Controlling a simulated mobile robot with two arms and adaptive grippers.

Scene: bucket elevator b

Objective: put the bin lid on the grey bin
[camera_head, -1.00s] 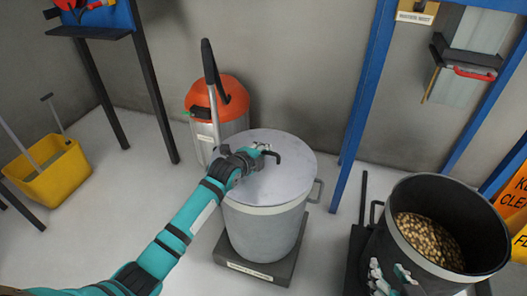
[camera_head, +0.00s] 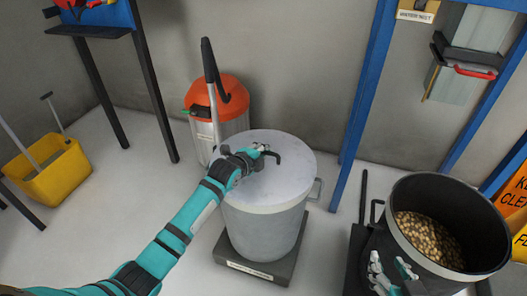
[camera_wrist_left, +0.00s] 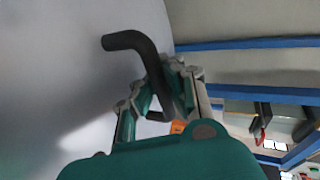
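The grey bin (camera_head: 262,228) stands on a dark low platform in the middle of the head view. The round grey bin lid (camera_head: 290,180) lies over its top and covers the opening; I cannot tell if it sits fully flush. My left gripper (camera_head: 262,150) is at the lid's dark bent handle (camera_head: 273,155). In the left wrist view the handle (camera_wrist_left: 150,60) passes between the fingers (camera_wrist_left: 158,85), which look closed around it. My right gripper (camera_head: 391,268) is empty with its fingers apart, in front of the dark bin at the right.
A dark bin (camera_head: 478,225) with brown contents stands at the right. A orange-topped vacuum (camera_head: 222,95) stands close behind the grey bin. Blue posts (camera_head: 366,90) rise behind to the right. A yellow mop bucket (camera_head: 50,170) is at the left, with clear floor between.

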